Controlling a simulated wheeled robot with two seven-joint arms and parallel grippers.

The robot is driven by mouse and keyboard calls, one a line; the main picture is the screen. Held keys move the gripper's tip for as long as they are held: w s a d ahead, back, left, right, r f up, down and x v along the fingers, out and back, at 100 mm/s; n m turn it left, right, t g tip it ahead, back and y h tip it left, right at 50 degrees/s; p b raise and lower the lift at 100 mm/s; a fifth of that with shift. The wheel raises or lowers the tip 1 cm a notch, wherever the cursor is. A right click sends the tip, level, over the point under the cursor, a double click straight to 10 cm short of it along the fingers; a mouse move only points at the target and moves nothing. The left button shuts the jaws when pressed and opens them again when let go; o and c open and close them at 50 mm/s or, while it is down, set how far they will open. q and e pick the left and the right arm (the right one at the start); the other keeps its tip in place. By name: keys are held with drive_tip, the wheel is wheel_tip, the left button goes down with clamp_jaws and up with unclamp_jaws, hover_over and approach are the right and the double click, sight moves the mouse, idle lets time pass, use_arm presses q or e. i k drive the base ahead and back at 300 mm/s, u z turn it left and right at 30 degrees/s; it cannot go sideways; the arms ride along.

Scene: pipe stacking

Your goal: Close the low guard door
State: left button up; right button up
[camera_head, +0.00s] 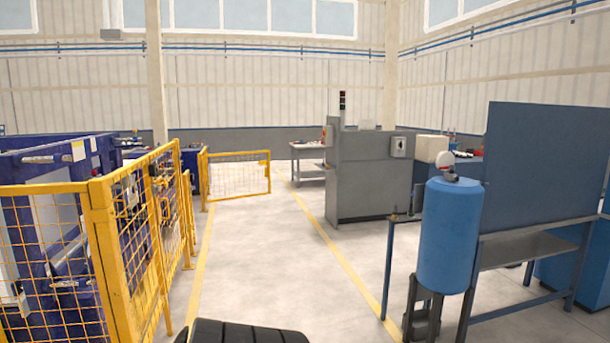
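The low guard door (239,179) is a yellow-framed mesh panel some way ahead. It stands out from the far end of the yellow fence (160,215) across the left part of the aisle, at an angle to the fence line. Its left side is by a yellow post (204,180), and its free end is on the right, with a small yellow fitting (264,163) near the top. Neither of my grippers is in view, and nothing of mine touches the door.
Yellow mesh fencing runs along the left, with blue machines (60,180) behind it. A blue tank (449,235) and a blue panel (545,160) stand close on the right. A grey cabinet (370,175) and a table (310,150) stand farther back. The floor between the yellow lines is clear.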

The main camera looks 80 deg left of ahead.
sight(268, 163)
drive_tip(key=u, duration=2.75)
drive_tip(key=i, duration=12.5)
